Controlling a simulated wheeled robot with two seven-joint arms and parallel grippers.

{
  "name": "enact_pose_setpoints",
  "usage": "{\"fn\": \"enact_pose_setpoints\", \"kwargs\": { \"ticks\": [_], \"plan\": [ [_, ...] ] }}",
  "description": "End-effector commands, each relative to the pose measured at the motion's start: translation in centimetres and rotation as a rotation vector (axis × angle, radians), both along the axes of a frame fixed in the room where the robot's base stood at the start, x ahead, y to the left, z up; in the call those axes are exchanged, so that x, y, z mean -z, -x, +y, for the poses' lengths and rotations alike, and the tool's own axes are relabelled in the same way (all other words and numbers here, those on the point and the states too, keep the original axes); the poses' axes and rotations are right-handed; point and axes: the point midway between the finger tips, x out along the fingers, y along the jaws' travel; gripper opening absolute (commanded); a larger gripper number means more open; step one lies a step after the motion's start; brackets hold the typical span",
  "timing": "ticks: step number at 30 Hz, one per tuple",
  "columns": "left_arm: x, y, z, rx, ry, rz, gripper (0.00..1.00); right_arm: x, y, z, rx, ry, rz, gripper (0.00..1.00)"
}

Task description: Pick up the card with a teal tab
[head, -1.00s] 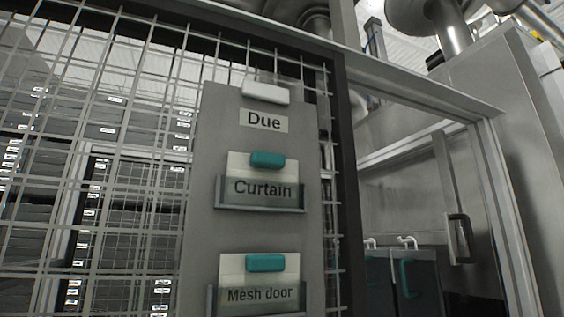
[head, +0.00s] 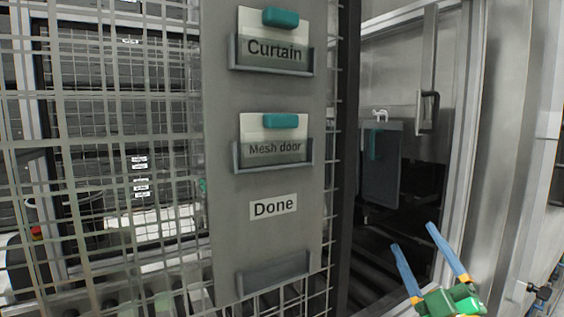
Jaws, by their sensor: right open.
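Two cards with teal tabs stand in holders on a grey board (head: 225,215) fixed to a wire mesh. The upper card, "Curtain" (head: 255,48), sits in the top holder (head: 272,71). The lower card, "Mesh door" (head: 273,149), sits in the holder below it (head: 275,166). Both have a teal tab at the top edge. My right gripper (head: 413,234) is at the lower right, its two blue fingers open and empty, pointing up. It is right of and below both cards, apart from the board. My left gripper is out of view.
A "Done" label (head: 273,207) is above an empty holder (head: 272,275) low on the board. Wire mesh (head: 110,110) fills the left. Right of the dark post (head: 346,150) is an opening with a hanging grey panel (head: 382,170) and a steel door with a dark handle (head: 429,112).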

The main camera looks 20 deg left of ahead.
Motion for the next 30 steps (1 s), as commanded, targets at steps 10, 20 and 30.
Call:
{"fn": "enact_pose_setpoints", "kwargs": {
  "ticks": [10,20,30],
  "plan": [
    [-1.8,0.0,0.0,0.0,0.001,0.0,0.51,-25.8,21.5,11.8,-0.166,0.63,-1.03,0.8],
    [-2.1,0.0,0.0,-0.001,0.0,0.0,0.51,-30.4,26.1,11.9,0.201,1.691,-1.178,0.8],
    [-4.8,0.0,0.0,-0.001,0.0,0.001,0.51,-32.3,24.2,12.7,0.297,1.812,-1.11,0.8]
  ]
}}
